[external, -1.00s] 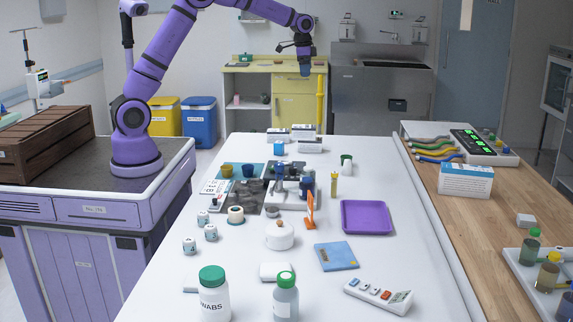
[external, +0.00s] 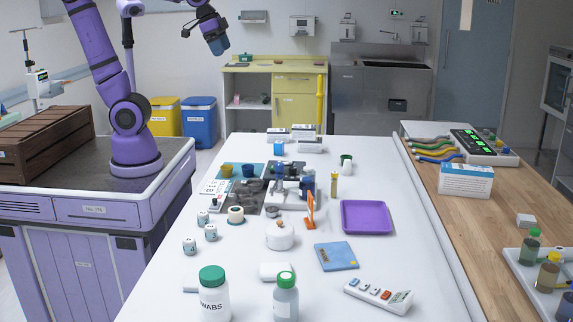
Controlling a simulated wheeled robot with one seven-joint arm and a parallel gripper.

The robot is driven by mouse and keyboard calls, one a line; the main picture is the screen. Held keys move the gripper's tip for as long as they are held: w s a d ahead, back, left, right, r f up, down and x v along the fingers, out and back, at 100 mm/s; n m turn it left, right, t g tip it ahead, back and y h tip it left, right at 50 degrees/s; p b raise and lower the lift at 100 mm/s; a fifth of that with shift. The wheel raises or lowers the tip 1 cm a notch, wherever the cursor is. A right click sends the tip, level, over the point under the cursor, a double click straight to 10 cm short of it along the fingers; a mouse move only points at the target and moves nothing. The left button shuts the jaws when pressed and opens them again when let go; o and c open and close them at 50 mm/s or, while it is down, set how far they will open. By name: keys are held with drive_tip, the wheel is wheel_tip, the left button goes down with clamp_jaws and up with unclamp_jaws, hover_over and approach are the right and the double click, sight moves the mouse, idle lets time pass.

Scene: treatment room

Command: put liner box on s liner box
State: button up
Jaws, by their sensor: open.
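Several small white boxes stand together at the far end of the white table. One box (external: 277,134) is at the back left, one (external: 303,131) is at the back right, and a flatter one (external: 310,147) lies in front of it. Their labels are too small to read, so I cannot tell which are the liner boxes. My gripper (external: 219,46) is open, high in the air to the left of these boxes and well apart from them. Its blue-tipped end points down, and I see nothing held in it.
A small blue block (external: 279,149) stands just in front of the white boxes. A microscope-like device (external: 293,184), a purple tray (external: 366,217) and several bottles and jars occupy the table. A larger white-and-blue box (external: 466,181) stands on the wooden counter. The table's right far part is clear.

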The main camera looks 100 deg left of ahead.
drive_tip(key=s+d+f, duration=0.2)
drive_tip(key=s, duration=0.4)
drive_tip(key=s+d+f+t, duration=0.1)
drive_tip(key=s+d+f, duration=0.1)
drive_tip(key=s, duration=0.3)
drive_tip(key=shift+s+d+f+h, duration=0.35)
drive_tip(key=shift+f+h, duration=0.05)
